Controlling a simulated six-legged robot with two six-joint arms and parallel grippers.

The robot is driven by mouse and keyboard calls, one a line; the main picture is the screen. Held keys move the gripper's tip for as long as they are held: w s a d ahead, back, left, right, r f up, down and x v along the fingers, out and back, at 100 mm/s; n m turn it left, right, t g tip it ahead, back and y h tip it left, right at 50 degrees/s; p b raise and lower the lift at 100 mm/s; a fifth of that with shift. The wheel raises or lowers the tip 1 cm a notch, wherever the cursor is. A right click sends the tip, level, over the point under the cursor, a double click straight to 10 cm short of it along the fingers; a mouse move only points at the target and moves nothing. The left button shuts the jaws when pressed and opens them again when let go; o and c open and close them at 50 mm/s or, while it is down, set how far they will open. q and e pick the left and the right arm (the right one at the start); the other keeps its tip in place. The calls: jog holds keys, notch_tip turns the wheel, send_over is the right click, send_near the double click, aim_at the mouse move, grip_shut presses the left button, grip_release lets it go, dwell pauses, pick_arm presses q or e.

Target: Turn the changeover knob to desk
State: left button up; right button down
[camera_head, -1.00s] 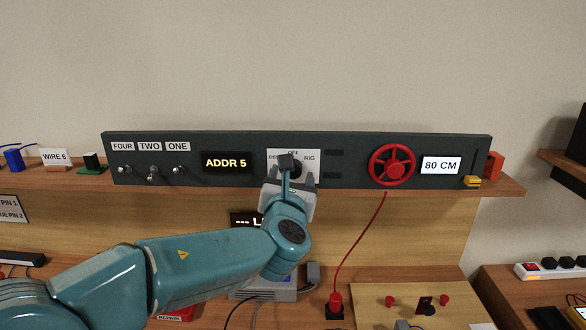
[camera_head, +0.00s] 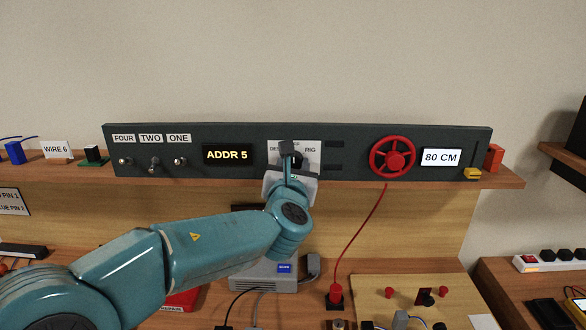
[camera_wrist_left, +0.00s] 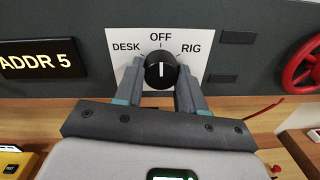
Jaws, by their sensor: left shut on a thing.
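The changeover knob (camera_wrist_left: 161,75) is round and black with a white line, on a white plate (camera_wrist_left: 117,62) marked DESK, OFF and RIG. In the left wrist view the white line stands about upright, in line with OFF. My left gripper (camera_wrist_left: 160,66) has one finger on each side of the knob and is shut on it. In the head view my left gripper (camera_head: 291,163) is at the plate and hides most of the knob and part of the lettering. My right gripper is not in view.
The dark panel (camera_head: 350,147) also bears several toggle switches (camera_head: 154,164), an ADDR 5 display (camera_head: 227,155), a red handwheel (camera_head: 392,157) and an 80 CM display (camera_head: 441,157). A red cable (camera_head: 352,237) hangs below. A grey device (camera_head: 262,272) stands under my arm.

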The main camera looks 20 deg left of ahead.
pick_arm(q)
jog(key=n+b, duration=1)
jog(key=b, duration=0.1)
jog(key=shift+d+f+b, duration=0.1)
jog(key=shift+f+b, duration=0.05)
jog(key=shift+b, duration=0.25)
jog(key=shift+n+b, duration=0.55)
jog(key=shift+n, duration=0.35)
jog(key=shift+r, duration=0.2)
jog(key=o, duration=1.1)
jog(key=shift+c, duration=0.2)
